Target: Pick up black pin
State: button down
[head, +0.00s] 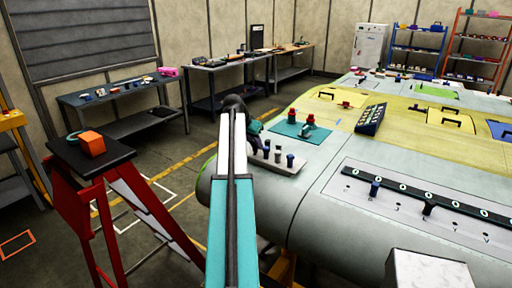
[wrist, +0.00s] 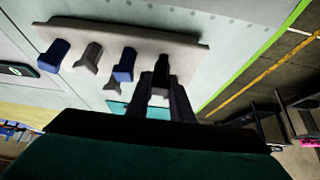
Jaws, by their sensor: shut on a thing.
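The light grey pin block (head: 285,169) lies on the near left part of the wing, and it fills the upper part of the wrist view (wrist: 110,28). It bears a blue pin (wrist: 53,55), a grey pin (wrist: 88,57) and another blue pin (wrist: 124,65). My gripper (wrist: 161,92) is at the block's end, its fingers on both sides of a black pin (wrist: 161,74) and shut on it. Whether the pin still sits in its hole cannot be told. In the head view, my arm partly hides the gripper (head: 253,143) and the pin.
A teal mat (head: 290,130) with red-topped items lies just behind the block. A red stand (head: 75,165) holds an orange box (head: 91,143) at left. Open floor lies between.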

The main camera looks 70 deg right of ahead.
jog(key=shift+r+b, duration=0.45)
jog(key=shift+r, duration=0.45)
jog(key=shift+a, duration=0.25)
jog(key=s+a+r+b, duration=0.1)
jog(key=a+b, duration=0.1)
jog(key=a, duration=0.5)
jog(key=s+a+b, duration=0.2)
jog(key=a, duration=0.6)
jog(key=shift+s+r+b, duration=0.3)
jog(key=shift+r+b, duration=0.05)
